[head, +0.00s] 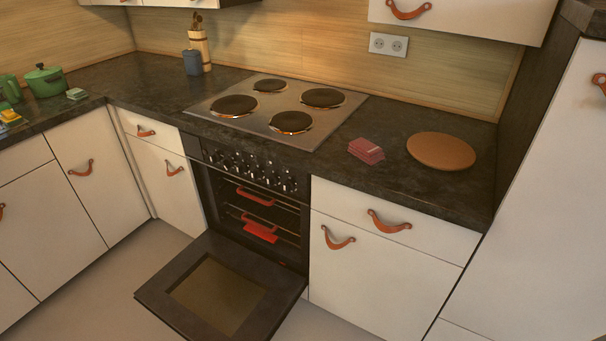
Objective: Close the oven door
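The oven (257,185) is built into the counter below the hob, with a row of knobs on its front panel. Its dark door (282,297) is folded down wide open, roughly level, with a glass window (217,294) in its middle. Inside the cavity are racks and a red item (260,231) with red handle-like parts; its exact kind is unclear. Neither of my grippers shows in the head view.
White cabinets with leather pulls flank the oven (376,265). On the counter are a hob (277,107), a pink stack (366,150), a round board (441,151), a green pot (45,81) and a utensil holder (200,48). Bare floor (100,290) lies left of the door.

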